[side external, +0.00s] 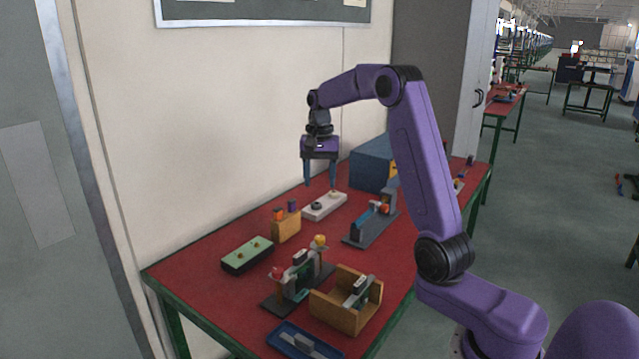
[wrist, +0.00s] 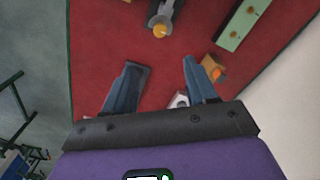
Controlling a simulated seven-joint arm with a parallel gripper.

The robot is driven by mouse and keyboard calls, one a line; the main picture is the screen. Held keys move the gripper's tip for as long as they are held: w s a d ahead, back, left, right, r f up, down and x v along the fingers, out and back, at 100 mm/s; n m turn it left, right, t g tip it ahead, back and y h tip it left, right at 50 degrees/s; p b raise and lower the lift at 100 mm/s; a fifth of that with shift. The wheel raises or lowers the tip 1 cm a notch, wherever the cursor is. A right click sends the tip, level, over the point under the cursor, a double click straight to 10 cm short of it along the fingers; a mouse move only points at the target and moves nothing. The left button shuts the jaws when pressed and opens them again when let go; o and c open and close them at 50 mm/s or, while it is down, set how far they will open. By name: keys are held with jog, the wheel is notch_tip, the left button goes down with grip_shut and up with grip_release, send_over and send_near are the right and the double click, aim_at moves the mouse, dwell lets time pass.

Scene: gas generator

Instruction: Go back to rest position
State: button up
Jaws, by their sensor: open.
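My gripper (side external: 320,185) is open and empty, with its two blue fingers pointing down. It hangs above the back part of the red table (side external: 205,265), over a white block with dark round parts (side external: 325,206). The fingertips look apart from the block. In the wrist view, my gripper (wrist: 160,65) has nothing between its fingers except a view of the red tabletop. A small piece of the white block (wrist: 178,101) shows beside the right finger; the rest is hidden.
A blue box (side external: 372,165) stands behind the gripper. A tan holder (side external: 286,228), a green-topped box (side external: 247,255), a grey fixture (side external: 370,230), an upright assembly (side external: 297,280), a wooden box (side external: 345,312) and a blue tray (side external: 290,343) crowd the table. A wall borders its left side.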

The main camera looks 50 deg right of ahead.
jog(key=shift+a, duration=0.1)
jog(key=s+a+n, duration=0.5)
jog(key=a+n, duration=0.1)
jog(key=a, duration=0.5)
jog(key=s+a+n, duration=0.6)
jog(key=a, duration=0.5)
jog(key=s+a+f+n, duration=0.1)
jog(key=s+n, duration=0.5)
jog(key=s, duration=0.5)
jog(key=s+a+f+n, duration=0.1)
jog(key=s+n, duration=0.5)
jog(key=s, duration=0.6)
jog(key=shift+f, duration=0.8)
